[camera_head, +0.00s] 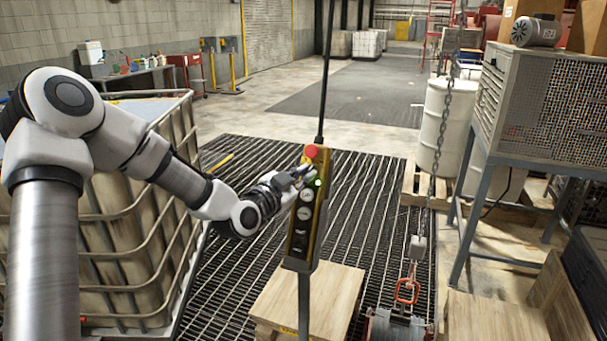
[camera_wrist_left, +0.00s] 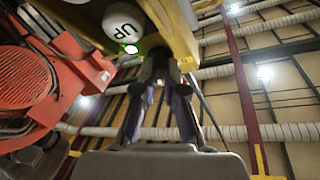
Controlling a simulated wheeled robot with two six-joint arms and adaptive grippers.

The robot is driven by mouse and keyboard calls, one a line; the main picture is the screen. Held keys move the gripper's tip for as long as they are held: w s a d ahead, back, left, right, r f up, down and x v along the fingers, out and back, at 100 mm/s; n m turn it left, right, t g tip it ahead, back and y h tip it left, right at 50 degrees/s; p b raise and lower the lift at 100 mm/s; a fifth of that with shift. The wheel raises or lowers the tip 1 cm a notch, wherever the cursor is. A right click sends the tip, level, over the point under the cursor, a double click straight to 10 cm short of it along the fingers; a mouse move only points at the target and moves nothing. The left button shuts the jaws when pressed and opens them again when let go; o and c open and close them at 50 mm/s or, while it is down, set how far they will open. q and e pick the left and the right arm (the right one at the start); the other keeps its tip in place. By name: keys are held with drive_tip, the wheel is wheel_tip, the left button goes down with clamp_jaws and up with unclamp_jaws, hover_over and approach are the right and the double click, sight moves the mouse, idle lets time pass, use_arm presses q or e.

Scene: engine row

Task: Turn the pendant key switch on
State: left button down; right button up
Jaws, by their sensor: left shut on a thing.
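The yellow and black pendant (camera_head: 305,205) hangs from a black cable in the middle of the head view. It has a red button (camera_head: 311,151) at the top and several round buttons down its face. A small green light shows near its top right. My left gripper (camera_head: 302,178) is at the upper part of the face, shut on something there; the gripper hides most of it. In the left wrist view the fingers (camera_wrist_left: 160,95) reach up to the pendant underside (camera_wrist_left: 178,25), beside a white UP button (camera_wrist_left: 122,24) and a lit green spot. The key switch itself is not clearly visible.
A caged tank (camera_head: 130,235) stands at left under my arm. A wooden crate (camera_head: 320,295) is below the pendant. A hanging chain (camera_head: 443,125), a white drum (camera_head: 440,125) and a mesh cabinet (camera_head: 535,100) stand at right. Grating floor behind is clear.

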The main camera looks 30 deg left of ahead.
use_arm(q)
drive_tip(key=c, duration=1.2)
unclamp_jaws()
drive_tip(key=shift+w+f, duration=0.1)
drive_tip(key=shift+c, duration=0.2)
drive_tip(key=shift+w+a, duration=0.1)
drive_tip(key=shift+w, duration=0.05)
drive_tip(key=s, duration=0.7)
drive_tip(key=shift+s, duration=0.3)
drive_tip(key=shift+w, duration=0.1)
